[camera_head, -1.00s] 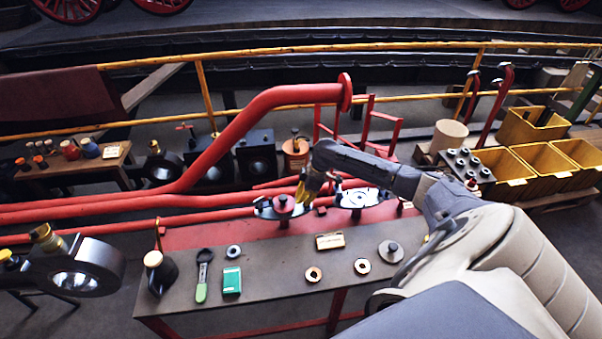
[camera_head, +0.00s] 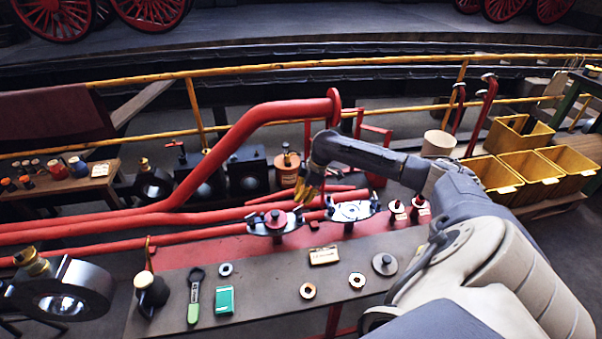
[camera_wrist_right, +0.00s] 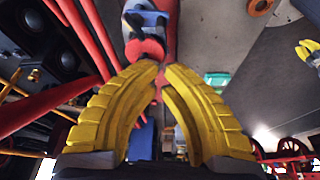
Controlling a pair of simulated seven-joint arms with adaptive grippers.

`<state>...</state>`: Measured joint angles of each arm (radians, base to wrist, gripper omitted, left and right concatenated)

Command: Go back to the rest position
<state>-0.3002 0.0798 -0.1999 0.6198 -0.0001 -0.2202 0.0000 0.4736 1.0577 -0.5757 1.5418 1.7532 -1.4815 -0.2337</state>
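My right gripper (camera_head: 303,192) shows in the head view above the red pipes and the back of the workbench (camera_head: 255,270). A red knob-like part lies beyond the tips.
A green box (camera_head: 224,300), a green-handled tool (camera_head: 194,300) and several rings lie on the bench. Thick red pipes (camera_head: 235,125) and a yellow railing (camera_head: 200,110) run behind. Yellow bins (camera_head: 530,166) stand right. A dark ring-shaped fitting (camera_head: 85,290) is at the left.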

